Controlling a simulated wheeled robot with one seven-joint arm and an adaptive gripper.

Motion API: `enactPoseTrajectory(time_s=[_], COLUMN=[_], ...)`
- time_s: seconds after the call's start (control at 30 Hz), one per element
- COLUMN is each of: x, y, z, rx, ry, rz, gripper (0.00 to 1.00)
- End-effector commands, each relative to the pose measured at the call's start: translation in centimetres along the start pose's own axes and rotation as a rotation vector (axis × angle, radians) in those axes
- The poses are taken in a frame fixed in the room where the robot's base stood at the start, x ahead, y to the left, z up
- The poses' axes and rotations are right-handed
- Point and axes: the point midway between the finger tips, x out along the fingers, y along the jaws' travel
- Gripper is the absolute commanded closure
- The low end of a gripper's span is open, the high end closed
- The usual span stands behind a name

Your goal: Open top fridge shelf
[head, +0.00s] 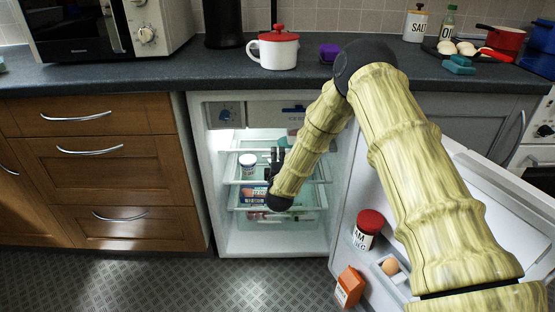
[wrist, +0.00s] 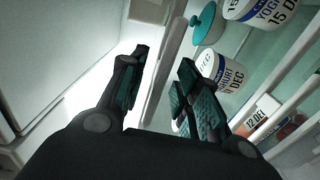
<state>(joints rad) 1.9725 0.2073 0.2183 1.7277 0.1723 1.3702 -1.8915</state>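The fridge (head: 211,215) stands open under the counter, lit inside, with its door (head: 345,225) swung out to the right. The top shelf (head: 238,151) is a pale glass panel in the upper part, with further shelves below it. My arm hides the fridge's right side.
A yogurt tub (head: 248,166) stands on a shelf below the top one, with packages lower down. More tubs (wrist: 221,70) and a teal-lidded pot (wrist: 207,24) show close to the right finger. The door holds a red-lidded jar (head: 368,229), an egg (head: 390,266) and an orange carton (head: 349,287).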

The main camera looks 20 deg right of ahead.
Motion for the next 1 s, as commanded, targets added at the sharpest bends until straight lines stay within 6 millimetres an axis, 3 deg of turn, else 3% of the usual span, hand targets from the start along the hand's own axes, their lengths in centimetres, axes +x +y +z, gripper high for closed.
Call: enactPoseTrajectory(time_s=[0.27, 0.47, 0.8, 1.0], x=[0.1, 0.1, -0.1, -1.6], y=[0.0, 0.0, 0.1, 0.3], z=[0.0, 0.0, 0.0, 0.9], rx=[0.0, 0.0, 0.0, -0.001], ry=[0.0, 0.001, 0.0, -0.009], rz=[0.0, 0.0, -0.001, -0.003], gripper=[0.68, 1.0, 1.0, 1.0])
